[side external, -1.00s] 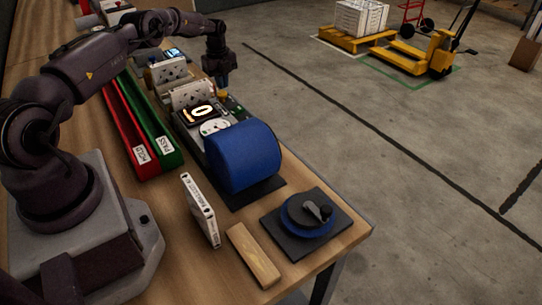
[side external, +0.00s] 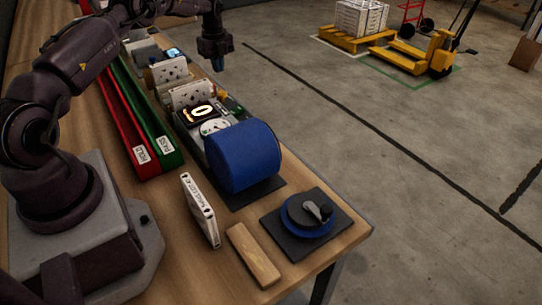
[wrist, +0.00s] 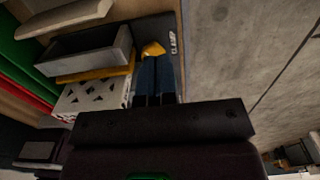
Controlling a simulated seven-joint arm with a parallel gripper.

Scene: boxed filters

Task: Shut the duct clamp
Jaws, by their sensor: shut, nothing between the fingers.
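The clamp's yellow handle (side external: 222,96) shows at the right edge of the dark test rig, beside a white perforated filter panel (side external: 190,94). In the wrist view the yellow handle (wrist: 152,48) lies just past my fingertips, next to a dark plate lettered CLAMP (wrist: 173,38). My gripper (side external: 218,66) is above the handle, with a visible gap in the side view. In the wrist view its blue fingers (wrist: 153,60) are together and hold nothing. They hide part of the handle, and I cannot tell whether the clamp is open or shut.
A blue drum (side external: 243,156) and a round gauge (side external: 214,126) stand on the near part of the rig. Red (side external: 126,130) and green (side external: 152,125) trays run along its left. A white boxed filter (side external: 200,208) and wood block (side external: 253,255) are nearer.

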